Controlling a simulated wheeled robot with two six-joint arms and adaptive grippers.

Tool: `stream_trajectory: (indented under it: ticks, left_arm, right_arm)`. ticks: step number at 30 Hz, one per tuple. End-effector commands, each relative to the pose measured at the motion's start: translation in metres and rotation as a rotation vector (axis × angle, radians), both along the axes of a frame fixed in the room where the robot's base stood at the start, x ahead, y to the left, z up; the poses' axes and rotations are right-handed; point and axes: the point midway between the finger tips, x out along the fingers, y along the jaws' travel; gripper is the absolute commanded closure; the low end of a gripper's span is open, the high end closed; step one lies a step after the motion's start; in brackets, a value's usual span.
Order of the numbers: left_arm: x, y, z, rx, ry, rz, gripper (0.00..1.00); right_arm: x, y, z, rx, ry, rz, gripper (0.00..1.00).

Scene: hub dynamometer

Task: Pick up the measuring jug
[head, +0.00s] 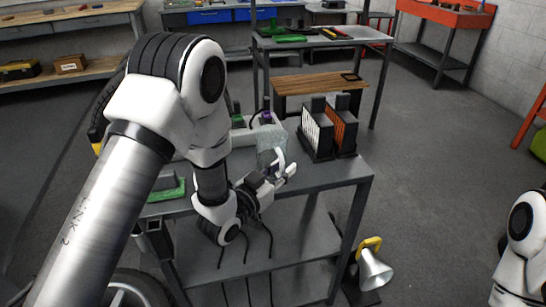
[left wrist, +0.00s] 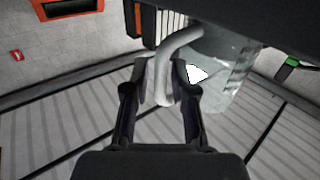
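The measuring jug (head: 271,144) is clear with a pale handle and is at the front middle of the grey workbench (head: 335,178). I cannot tell whether its base touches the bench. My left gripper (head: 283,171) is at the handle, on the jug's near side. In the left wrist view, the two fingers of the left gripper (left wrist: 165,80) close on either side of the white curved handle, and the clear jug body (left wrist: 225,72) is just beyond to the right. My right gripper is out of view.
A black rack with white and orange plates (head: 330,128) stands right of the jug. A green part (head: 168,190) lies at the bench's left. A yellow-handled lamp (head: 373,268) is low at the right. Open floor lies to the right.

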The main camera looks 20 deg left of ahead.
Motion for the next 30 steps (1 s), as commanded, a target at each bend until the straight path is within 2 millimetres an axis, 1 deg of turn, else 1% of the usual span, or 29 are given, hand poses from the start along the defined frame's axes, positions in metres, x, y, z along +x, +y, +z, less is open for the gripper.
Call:
stream_trajectory:
  ticks: [2,6,7,9,23,26,30]
  left_arm:
    - [0.004,-0.001,0.0,-0.001,0.001,0.001,0.74]
    - [0.004,-0.001,-0.001,0.0,0.002,0.001,0.74]
    - [0.004,-0.001,-0.001,0.0,0.002,0.001,0.78]
    - [0.004,-0.001,-0.001,0.0,0.002,0.001,1.0]
    - [0.004,-0.001,0.001,0.0,0.0,0.001,1.0]
    - [0.006,-0.001,0.005,0.0,0.0,0.001,1.0]
    - [0.01,0.0,0.015,0.0,-0.002,0.002,1.0]
  right_arm:
    - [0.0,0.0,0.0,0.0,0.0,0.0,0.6]
    - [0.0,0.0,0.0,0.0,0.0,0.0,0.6]
    - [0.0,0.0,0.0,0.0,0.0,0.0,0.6]
    - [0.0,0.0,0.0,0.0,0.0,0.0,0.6]
    - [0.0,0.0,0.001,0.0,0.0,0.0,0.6]
    - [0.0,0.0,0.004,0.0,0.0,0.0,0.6]
    - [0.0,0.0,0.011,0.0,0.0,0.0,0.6]
